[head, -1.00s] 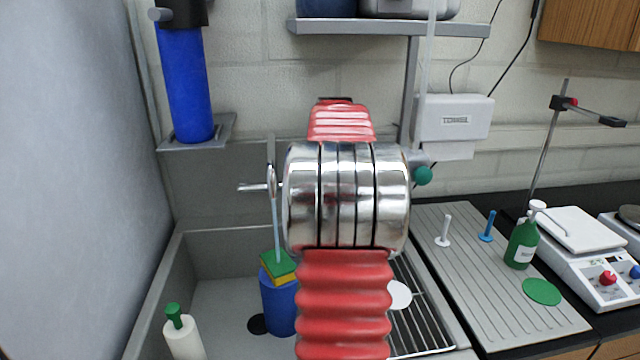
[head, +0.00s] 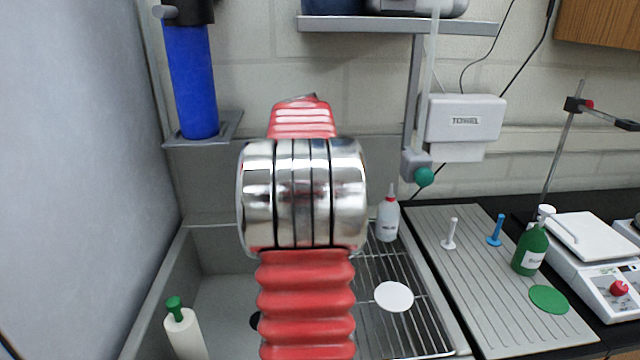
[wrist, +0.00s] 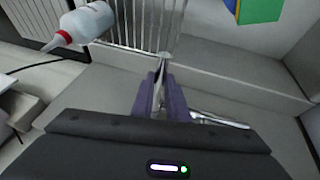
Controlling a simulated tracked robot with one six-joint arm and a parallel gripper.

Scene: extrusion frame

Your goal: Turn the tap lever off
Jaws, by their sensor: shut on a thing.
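My gripper (wrist: 160,97) shows in the wrist view, with two purple fingers shut on a slim grey metal piece, which looks like the tap lever (wrist: 166,58). Its tip sticks out past the fingertips. A shiny metal rod, seemingly another part of the tap (wrist: 222,121), lies just right of the fingers. In the head view my red and chrome arm hides the tap, the lever and the gripper.
The sink (head: 222,287) has a drain grid on its right with a white disc (head: 394,297). A white bottle (head: 387,218) stands behind the grid. A green-topped white cylinder (head: 184,331) is at front left. A ribbed board (head: 470,270) lies to the right.

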